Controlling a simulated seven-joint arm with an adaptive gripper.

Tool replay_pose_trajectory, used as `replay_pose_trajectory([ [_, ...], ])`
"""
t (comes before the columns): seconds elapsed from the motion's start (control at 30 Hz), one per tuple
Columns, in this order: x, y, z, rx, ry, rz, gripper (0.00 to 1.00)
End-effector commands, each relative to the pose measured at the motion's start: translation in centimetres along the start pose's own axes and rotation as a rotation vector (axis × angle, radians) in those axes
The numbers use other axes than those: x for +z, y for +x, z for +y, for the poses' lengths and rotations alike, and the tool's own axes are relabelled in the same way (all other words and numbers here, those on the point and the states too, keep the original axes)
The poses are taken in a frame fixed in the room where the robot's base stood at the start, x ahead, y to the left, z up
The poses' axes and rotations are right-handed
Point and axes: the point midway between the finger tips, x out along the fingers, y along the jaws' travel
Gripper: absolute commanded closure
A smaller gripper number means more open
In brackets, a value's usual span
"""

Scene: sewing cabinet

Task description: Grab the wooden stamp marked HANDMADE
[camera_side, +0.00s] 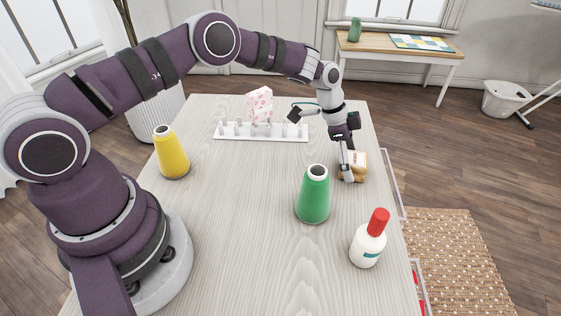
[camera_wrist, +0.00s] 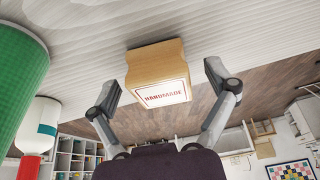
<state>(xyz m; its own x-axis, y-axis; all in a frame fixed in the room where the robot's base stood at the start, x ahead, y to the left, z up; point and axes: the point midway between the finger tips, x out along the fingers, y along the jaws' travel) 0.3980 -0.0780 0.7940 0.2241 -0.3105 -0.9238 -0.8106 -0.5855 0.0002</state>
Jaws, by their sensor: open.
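The wooden stamp (camera_side: 359,165) stands near the right edge of the table in the side view, partly hidden by my gripper. In the wrist view the stamp (camera_wrist: 154,62) is a light wood block with a white label reading HANDMADE in red, and it appears between and beyond my fingers. My gripper (camera_wrist: 163,80) is open, with one finger on each side of the stamp in that picture and visible gaps on both sides. In the side view my gripper (camera_side: 347,172) points down at the stamp; whether it touches the stamp cannot be told there.
A green thread cone (camera_side: 313,196) stands just in front of the stamp. A white bottle with a red cap (camera_side: 368,243) stands nearer the front right. A yellow cone (camera_side: 171,154) is at left. A white rack (camera_side: 262,136) with a pink patterned item is at the back. The table middle is clear.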

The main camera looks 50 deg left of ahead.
Motion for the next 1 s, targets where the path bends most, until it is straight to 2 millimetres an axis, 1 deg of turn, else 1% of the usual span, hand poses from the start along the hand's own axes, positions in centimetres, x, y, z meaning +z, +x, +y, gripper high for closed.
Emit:
replay_pose_trajectory([
  [0.03,0.03,0.52,0.05,0.001,-0.001,0.0,0.15],
  [0.1,0.01,0.8,0.04,0.0,0.0,0.0,0.15],
  [0.27,0.0,0.8,0.02,0.0,0.0,0.0,0.15],
  [0.3,0.0,0.79,0.02,0.0,0.0,0.0,0.17],
  [0.8,0.01,0.76,0.02,0.0,-0.001,0.0,0.82],
  [1.0,-0.02,0.7,0.01,-0.001,-0.001,0.0,0.83],
])
